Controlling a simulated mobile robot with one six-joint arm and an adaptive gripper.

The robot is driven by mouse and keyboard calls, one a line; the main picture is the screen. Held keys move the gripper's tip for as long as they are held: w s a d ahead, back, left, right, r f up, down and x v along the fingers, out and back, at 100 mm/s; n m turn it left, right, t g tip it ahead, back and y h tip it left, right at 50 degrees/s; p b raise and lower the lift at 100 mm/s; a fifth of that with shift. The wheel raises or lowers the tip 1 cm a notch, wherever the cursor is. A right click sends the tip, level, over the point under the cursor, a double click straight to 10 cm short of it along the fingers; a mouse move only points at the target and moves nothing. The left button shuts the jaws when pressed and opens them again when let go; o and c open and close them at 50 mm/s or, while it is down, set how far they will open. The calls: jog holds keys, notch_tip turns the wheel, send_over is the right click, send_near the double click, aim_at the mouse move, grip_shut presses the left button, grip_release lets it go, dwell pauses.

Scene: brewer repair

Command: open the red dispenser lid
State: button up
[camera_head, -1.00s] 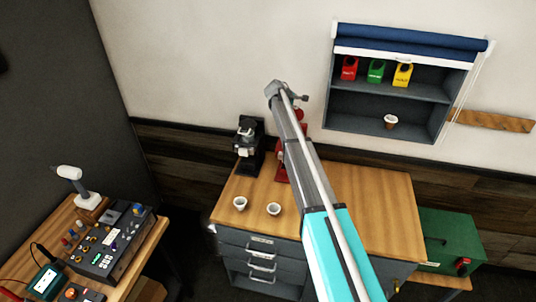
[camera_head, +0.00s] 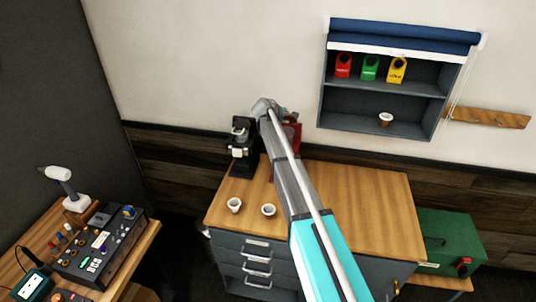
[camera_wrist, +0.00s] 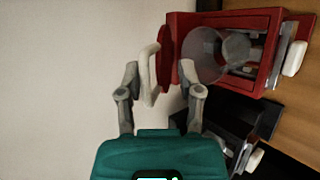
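The red dispenser (camera_wrist: 225,20) lies sideways in the wrist view, with a clear hopper (camera_wrist: 222,55) and a round red lid (camera_wrist: 165,58). A cream handle (camera_wrist: 150,75) stands out from the lid. My gripper (camera_wrist: 160,72) is open, with one finger on each side of the handle. The right finger is close to the lid's edge; I cannot tell whether it touches. The lid looks seated against the hopper. In the head view my arm hides most of the red dispenser (camera_head: 296,132), and the fingers cannot be made out.
A black coffee machine (camera_head: 242,150) stands left of the dispenser on the wooden counter (camera_head: 370,200). Two white cups (camera_head: 234,205) (camera_head: 268,210) sit in front. A wall cabinet (camera_head: 330,105) with red, green and yellow packs hangs at the upper right.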

jog(key=s+f+t+b, duration=0.1)
jog(key=f+b, duration=0.2)
jog(key=b, duration=0.2)
jog(key=s+a+f+t+h+b, duration=0.1)
jog(key=f+b, duration=0.2)
jog(key=b, duration=0.2)
jog(key=s+f+m+t+h+b, duration=0.1)
jog(key=s+f+b, duration=0.1)
jog(key=f+b, duration=0.2)
jog(key=shift+a+t+b, duration=0.15)
jog(key=shift+t+b, duration=0.25)
jog(key=shift+b, duration=0.6)
jog(key=p+v, duration=0.3)
jog(key=v, duration=1)
jog(key=shift+s+a+r, duration=0.1)
jog(key=s+d+f+m+g+y, duration=0.1)
jog(key=s+d+f+m+g, duration=0.3)
jog(key=s+d+f, duration=0.4)
jog(key=s+f+m+g+y+b, duration=0.1)
jog(key=s+f+m+g+y, duration=0.2)
jog(key=s, duration=1)
jog(key=s+f+m+g+y+b, duration=0.1)
jog(key=s+f+m+g+y, duration=0.3)
jog(key=s, duration=1)
notch_tip(320, 180, down, 2)
jog(key=shift+s+d+f+g+y, duration=0.2)
jog(key=shift+s+d+g+y, duration=0.15)
jog(key=shift+y, duration=0.65)
